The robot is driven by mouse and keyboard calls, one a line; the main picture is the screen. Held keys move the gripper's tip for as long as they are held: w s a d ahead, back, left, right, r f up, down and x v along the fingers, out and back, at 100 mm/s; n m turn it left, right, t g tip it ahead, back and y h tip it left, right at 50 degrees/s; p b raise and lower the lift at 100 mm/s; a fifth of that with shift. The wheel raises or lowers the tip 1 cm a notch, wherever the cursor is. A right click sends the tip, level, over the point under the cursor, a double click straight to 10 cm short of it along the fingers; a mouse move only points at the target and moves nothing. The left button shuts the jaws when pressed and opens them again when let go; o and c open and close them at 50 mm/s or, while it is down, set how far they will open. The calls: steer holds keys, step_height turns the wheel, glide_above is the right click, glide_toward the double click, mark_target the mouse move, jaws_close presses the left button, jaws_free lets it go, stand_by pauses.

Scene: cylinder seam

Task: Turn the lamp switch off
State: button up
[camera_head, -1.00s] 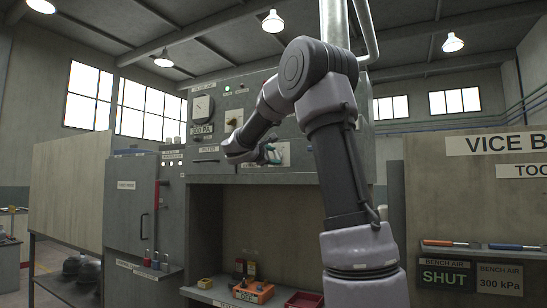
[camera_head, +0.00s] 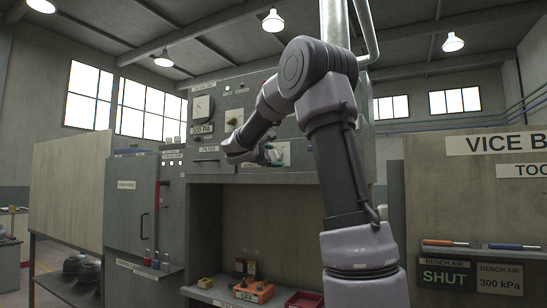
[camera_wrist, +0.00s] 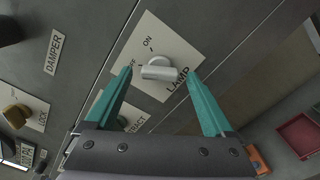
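The lamp switch (camera_wrist: 159,71) is a white rotary knob on a pale plate, with ON, OFF and LAMP printed around it. Its bar lies roughly sideways in the wrist view. My gripper (camera_wrist: 158,76) is open, with one teal finger on each side of the knob and visible gaps to it. In the head view my gripper (camera_head: 273,156) is at the grey panel, in front of the switch plate (camera_head: 284,152), and hides most of the knob.
An EXTRACT plate (camera_wrist: 130,118) is partly hidden behind my left finger. A yellowish LOCK knob (camera_wrist: 17,115) and a DAMPER label (camera_wrist: 53,54) are at the left. A red tray (camera_wrist: 300,135) is below the panel at the right.

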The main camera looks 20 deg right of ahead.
steer(key=v, duration=1.1)
steer(key=shift+d, duration=0.1)
steer(key=s+d+f+m+g+y, duration=0.2)
steer(key=s+f+m+g+y, duration=0.15)
steer(key=s+f, duration=0.35)
steer(key=s+d+f+m+g+y, duration=0.2)
steer(key=s+f+m, duration=0.25)
steer(key=s, duration=0.45)
steer(key=s+a+f+m+t+y, duration=0.1)
steer(key=s+a+f+m+y, duration=0.3)
steer(key=s+a+m+y, duration=0.1)
steer(key=s+a+f+m+y, duration=0.4)
steer(key=s+a+m+y, duration=0.1)
steer(key=s+a, duration=0.3)
steer(key=shift+s+f+t+y, duration=0.25)
steer(key=shift+s+t+y, duration=0.1)
steer(key=shift+s, duration=0.15)
